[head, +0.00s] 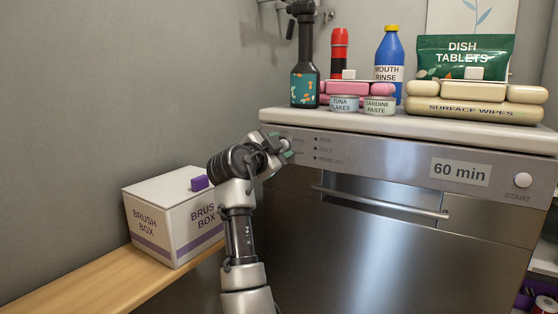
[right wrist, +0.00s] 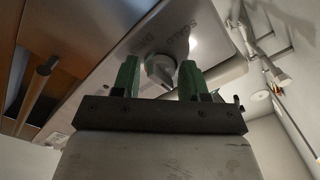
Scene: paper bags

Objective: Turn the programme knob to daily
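The dishwasher's front panel (head: 390,160) carries a round knob (head: 286,145) at its upper left, partly hidden by my gripper. Several small labels with dots stand to its right, too small to read surely. My right gripper (head: 279,150) is at the knob. In the right wrist view the grey knob (right wrist: 160,69) sits between the two green fingertips of my right gripper (right wrist: 159,78). The fingers are apart, with a narrow gap on each side of the knob. Which label the knob points to cannot be told. My left gripper is not in view.
A "60 min" display (head: 460,172) and a START button (head: 523,180) are further right. A handle bar (head: 380,203) runs below the panel. Bottles, cans and packs crowd the top (head: 300,115). A brush box (head: 150,215) stands on a wooden shelf (head: 100,280) at left.

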